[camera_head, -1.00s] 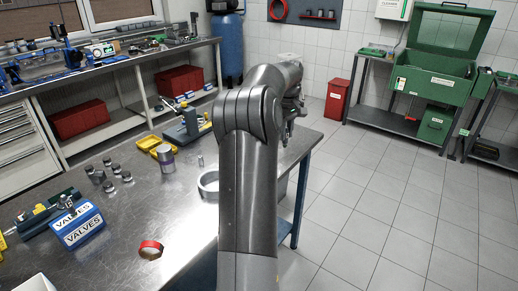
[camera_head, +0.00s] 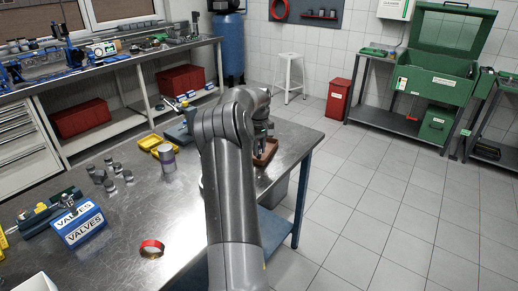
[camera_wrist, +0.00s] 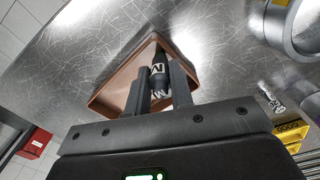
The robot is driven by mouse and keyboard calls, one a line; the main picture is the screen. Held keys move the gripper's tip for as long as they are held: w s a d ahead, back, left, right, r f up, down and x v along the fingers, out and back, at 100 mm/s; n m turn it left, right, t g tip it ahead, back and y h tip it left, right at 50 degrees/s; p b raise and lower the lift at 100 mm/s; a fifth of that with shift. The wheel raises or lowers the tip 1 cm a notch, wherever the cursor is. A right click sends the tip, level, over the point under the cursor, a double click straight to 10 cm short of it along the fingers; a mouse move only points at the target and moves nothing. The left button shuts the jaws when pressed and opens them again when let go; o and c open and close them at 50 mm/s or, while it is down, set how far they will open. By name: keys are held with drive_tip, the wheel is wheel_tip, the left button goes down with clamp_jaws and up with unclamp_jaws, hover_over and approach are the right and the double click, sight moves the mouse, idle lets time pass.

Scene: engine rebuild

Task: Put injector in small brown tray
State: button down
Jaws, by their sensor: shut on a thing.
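The small brown tray (camera_head: 270,147) lies on the metal workbench near its right edge in the head view, partly hidden by my arm. In the wrist view the tray (camera_wrist: 112,82) sits below and ahead of my gripper (camera_wrist: 158,80). My gripper is shut on the injector (camera_wrist: 158,66), a dark cylinder with white lettering, held between the two fingers. The injector overlaps the tray's inside in the wrist view. I cannot tell whether it touches the tray floor. In the head view my gripper is over the tray, and the injector is not clearly visible.
A metal ring part (camera_wrist: 297,30) lies beside the tray in the wrist view. On the bench stand a metal cylinder (camera_head: 167,158), several small dark cylinders, a blue VALVES box (camera_head: 79,224) and a red tape roll (camera_head: 152,248). A white stool (camera_head: 290,75) stands behind.

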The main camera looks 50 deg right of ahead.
drive_tip(key=shift+f, duration=0.15)
drive_tip(key=c, duration=1.3)
unclamp_jaws()
